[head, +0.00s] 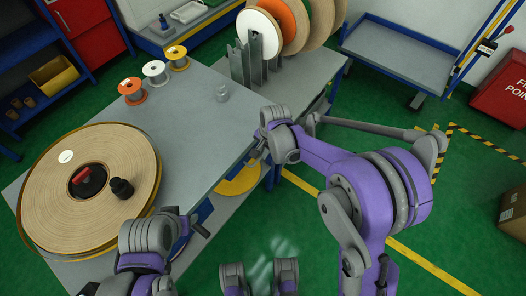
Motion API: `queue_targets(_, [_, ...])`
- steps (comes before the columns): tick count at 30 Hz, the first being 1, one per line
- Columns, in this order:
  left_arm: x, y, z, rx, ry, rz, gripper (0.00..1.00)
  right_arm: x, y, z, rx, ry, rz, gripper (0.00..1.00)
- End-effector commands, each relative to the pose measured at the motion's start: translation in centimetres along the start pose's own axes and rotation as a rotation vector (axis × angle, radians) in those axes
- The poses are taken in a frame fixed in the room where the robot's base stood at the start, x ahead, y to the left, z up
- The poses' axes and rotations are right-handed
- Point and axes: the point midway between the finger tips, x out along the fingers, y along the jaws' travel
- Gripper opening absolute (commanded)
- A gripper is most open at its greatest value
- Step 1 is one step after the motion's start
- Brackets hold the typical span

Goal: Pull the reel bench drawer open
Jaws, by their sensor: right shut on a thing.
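The reel bench (205,110) has a grey top and a blue frame. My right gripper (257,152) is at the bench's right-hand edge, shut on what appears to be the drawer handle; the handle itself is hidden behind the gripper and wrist. The drawer front is too covered to tell how far out it stands. Below that edge a yellow disc (240,180) shows on a lower surface. My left gripper (190,228) is low by the bench's near corner; its jaws are not clear.
A large tape reel (50,205) with a red and black hub lies on the bench, a black knob (122,187) on it. Small spools (155,72) stand behind. Upright reels (298,25) stand in a rack. A blue trolley (400,55) is at the back. Green floor lies right.

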Motion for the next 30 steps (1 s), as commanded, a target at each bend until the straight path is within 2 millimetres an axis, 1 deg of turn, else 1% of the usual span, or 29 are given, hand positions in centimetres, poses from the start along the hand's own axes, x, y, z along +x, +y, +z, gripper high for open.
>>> queue_targets(26, [-0.01,0.00,0.00,0.000,0.000,0.000,0.50,-0.04,0.00,-0.03,0.000,0.001,-0.001,0.00])
queue_targets(30, [0.05,0.00,0.02,0.000,0.000,0.000,0.50,-0.13,0.51,-0.07,0.001,0.001,0.000,0.00])
